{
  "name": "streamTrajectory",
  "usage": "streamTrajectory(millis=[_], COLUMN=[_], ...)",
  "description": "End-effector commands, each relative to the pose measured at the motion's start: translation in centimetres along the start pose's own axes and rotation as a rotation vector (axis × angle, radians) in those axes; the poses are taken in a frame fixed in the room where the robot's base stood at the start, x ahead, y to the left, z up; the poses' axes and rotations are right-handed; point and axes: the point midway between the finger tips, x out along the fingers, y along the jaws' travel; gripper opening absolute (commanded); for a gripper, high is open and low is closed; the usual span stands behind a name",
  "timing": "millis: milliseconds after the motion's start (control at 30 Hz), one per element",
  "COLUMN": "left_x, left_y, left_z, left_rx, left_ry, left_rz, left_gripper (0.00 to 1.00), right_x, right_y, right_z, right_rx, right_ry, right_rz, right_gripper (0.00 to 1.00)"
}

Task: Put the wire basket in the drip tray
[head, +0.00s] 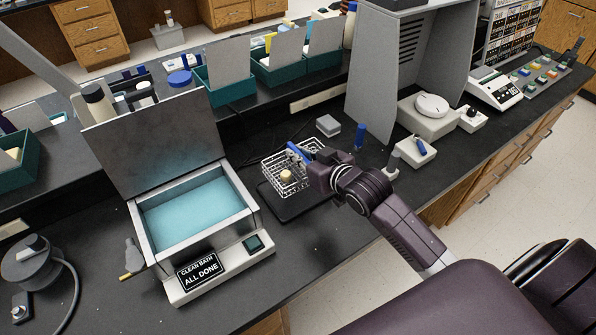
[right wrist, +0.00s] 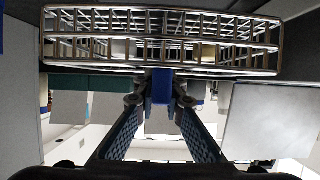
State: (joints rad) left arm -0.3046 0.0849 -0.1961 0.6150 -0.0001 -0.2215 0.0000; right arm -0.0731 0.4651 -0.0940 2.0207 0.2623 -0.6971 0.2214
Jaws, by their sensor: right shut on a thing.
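The wire basket (head: 273,170) is a small white wire cage with a blue handle (head: 299,152). A pale yellowish piece (head: 286,176) shows inside it. My right gripper (head: 310,163) is shut on the blue handle at the basket's right side. In the right wrist view the basket (right wrist: 160,70) spans the top, and the handle (right wrist: 162,88) sits between the two fingers. The drip tray (head: 290,208) is a flat black tray right of the bath. The basket is over its back part; I cannot tell whether it touches the tray. My left gripper is out of view.
A water bath (head: 195,205) with blue liquid and a raised lid (head: 155,140) stands left of the tray, its display reading "ALL DONE". A small grey block (head: 328,125) and a blue-topped item (head: 360,135) stand behind. A grey hood (head: 400,75) is at the back right.

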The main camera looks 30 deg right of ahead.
Motion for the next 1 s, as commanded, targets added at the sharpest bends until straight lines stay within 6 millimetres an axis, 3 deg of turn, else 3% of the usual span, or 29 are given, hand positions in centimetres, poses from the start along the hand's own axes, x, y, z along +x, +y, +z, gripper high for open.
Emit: streamTrajectory(millis=[500, 933, 967, 1000], left_x=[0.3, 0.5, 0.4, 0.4], left_y=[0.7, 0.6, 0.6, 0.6], left_z=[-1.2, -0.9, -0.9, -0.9], left_rx=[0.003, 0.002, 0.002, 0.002], left_ry=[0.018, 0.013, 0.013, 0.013], left_rz=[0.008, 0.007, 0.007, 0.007], left_gripper=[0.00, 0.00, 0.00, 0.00], right_x=[2.4, 2.7, 2.7, 2.6], right_y=[0.0, 0.0, 0.0, 0.0], right_z=[5.8, 6.3, 6.3, 6.3], right_rx=[0.000, -0.001, -0.001, -0.001], right_ry=[0.003, 0.004, 0.002, 0.002], right_rz=[0.000, 0.000, 0.000, 0.000], right_gripper=[0.00, 0.00, 0.13, 0.17])
